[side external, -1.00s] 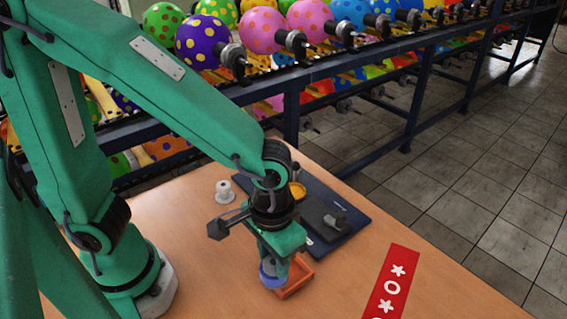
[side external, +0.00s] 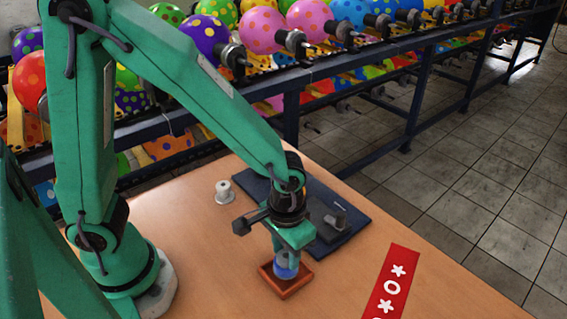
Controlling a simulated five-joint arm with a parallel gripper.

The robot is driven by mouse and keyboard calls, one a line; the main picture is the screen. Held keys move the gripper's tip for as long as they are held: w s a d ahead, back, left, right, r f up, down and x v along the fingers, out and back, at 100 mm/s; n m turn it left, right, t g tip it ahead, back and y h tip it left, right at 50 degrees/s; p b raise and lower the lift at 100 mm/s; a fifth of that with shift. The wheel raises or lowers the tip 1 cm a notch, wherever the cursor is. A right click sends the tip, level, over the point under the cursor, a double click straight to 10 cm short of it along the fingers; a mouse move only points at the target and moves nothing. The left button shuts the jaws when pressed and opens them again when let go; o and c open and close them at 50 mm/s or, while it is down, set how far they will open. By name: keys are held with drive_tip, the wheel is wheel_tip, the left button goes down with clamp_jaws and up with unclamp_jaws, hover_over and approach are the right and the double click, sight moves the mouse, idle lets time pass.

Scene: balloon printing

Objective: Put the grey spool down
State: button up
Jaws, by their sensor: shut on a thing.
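My gripper (side external: 288,257) points down and is shut on a blue spool-like piece (side external: 286,268). The piece is at the small red-brown square tray (side external: 287,290), low over or inside it; I cannot tell whether it touches the tray floor. The jaws hide its upper part. A pale grey spool (side external: 224,193) stands upright on the wooden table, left of my gripper and clear of it.
A dark blue mat (side external: 352,216) lies behind my gripper, with a dark grey block and peg (side external: 328,216) on it. A red strip with white marks (side external: 390,285) lies at the right. A balloon rack (side external: 290,85) runs behind the table.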

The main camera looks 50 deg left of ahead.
sight(286, 255)
drive_tip(key=shift+f, duration=0.9)
drive_tip(key=shift+f, duration=0.15)
drive_tip(key=o, duration=0.8)
drive_tip(key=shift+o, duration=0.2)
wheel_tip(286, 255, up, 12)
drive_tip(key=shift+r, duration=0.2)
drive_tip(key=shift+a, duration=0.1)
